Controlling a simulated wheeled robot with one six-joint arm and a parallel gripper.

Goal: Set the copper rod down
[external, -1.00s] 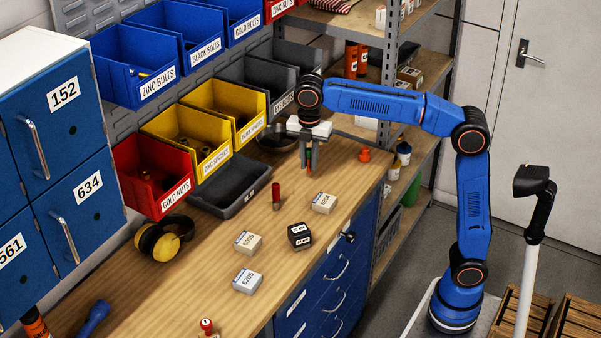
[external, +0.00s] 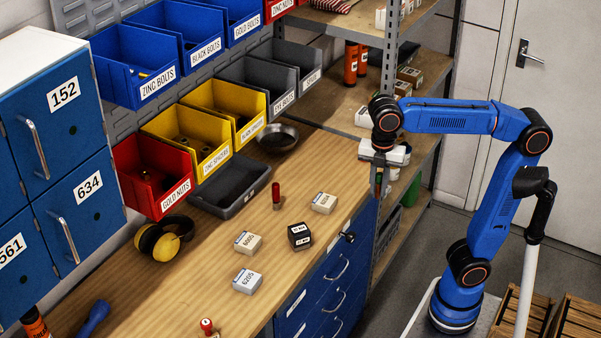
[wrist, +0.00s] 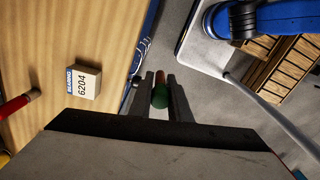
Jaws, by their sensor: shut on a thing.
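My gripper (external: 380,187) is in the air at the right end of the workbench, near the shelf rack. The wrist view shows its two fingers (wrist: 166,92) shut on a slim rod (wrist: 160,98). The rod has a green near end and a copper-brown far part, and it points away from the wrist camera. In that view it lies just past the bench edge, with grey floor behind it. In the external view the rod is small and partly hidden by the fingers, hanging roughly upright.
The workbench (external: 150,285) holds a red cylinder (external: 276,196), a black box (external: 299,236) and pale bearing boxes, including one marked 6204 (wrist: 84,82). A grey tray (external: 235,192) and a round dish (external: 278,138) stand at the back. The shelf rack (external: 345,95) is close by.

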